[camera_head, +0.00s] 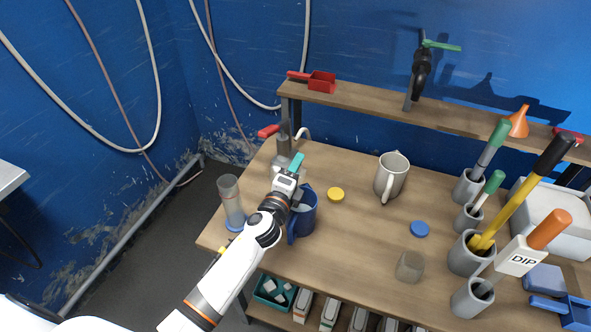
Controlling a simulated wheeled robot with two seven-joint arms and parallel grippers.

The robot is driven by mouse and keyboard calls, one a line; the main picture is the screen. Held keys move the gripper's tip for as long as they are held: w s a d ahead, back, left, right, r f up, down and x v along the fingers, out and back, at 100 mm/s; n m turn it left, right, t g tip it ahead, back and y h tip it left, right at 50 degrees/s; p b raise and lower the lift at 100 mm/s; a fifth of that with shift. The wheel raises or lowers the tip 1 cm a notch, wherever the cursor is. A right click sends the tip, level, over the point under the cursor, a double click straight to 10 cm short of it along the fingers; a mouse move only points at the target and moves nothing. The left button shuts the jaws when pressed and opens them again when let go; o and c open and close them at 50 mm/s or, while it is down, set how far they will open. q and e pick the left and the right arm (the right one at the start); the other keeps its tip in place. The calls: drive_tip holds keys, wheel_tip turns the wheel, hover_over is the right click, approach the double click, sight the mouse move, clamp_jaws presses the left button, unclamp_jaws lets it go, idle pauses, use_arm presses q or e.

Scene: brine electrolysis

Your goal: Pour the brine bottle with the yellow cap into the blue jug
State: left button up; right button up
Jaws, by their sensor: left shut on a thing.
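The blue jug (307,222) stands on the wooden table, its handle toward the front left. My left gripper (286,180) is just behind and left of the jug's rim, shut on what looks like the clear brine bottle, mostly hidden by the gripper; its tilt cannot be told. A yellow cap (336,194) lies loose on the table, right of the jug. Another clear bottle (231,197) stands at the table's left edge with a blue ring at its foot. My right gripper is not in view.
A grey mug (391,177), a blue cap (419,229) and a small clear beaker (410,266) stand or lie to the right. Grey holders with tools (472,252) line the right side. A raised shelf (385,107) runs along the back. The table middle is fairly clear.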

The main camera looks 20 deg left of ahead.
use_arm(q)
drive_tip(key=n, duration=0.2)
drive_tip(key=shift+a+f+n, duration=0.3)
drive_tip(key=shift+f+n, duration=0.05)
drive_tip(key=shift+n, duration=0.05)
drive_tip(key=n+b, duration=0.1)
drive_tip(key=f+n, duration=0.1)
drive_tip(key=n, duration=0.1)
drive_tip(key=shift+a+f+n+b, duration=0.1)
drive_tip(key=shift+f+n+b, duration=0.05)
drive_tip(key=shift+n+b, duration=0.2)
drive_tip(key=shift+f+n, duration=0.1)
drive_tip(key=shift+n, duration=0.95)
drive_tip(key=shift+r+n+p, duration=0.55)
drive_tip(key=shift+r+n, duration=0.1)
drive_tip(key=shift+n, duration=0.55)
drive_tip(key=n, duration=0.2)
drive_tip(key=r+n, duration=0.1)
drive_tip(key=shift+d+n+p, duration=0.2)
drive_tip(key=shift+n+p, duration=0.2)
drive_tip(key=n, duration=0.3)
drive_tip(key=shift+d+r+p, duration=0.2)
drive_tip(key=shift+d+p, duration=0.15)
drive_tip(key=shift+p, duration=0.05)
drive_tip(key=shift+d+n, duration=0.1)
drive_tip(key=shift+n, duration=1)
drive_tip(key=shift+s, duration=0.1)
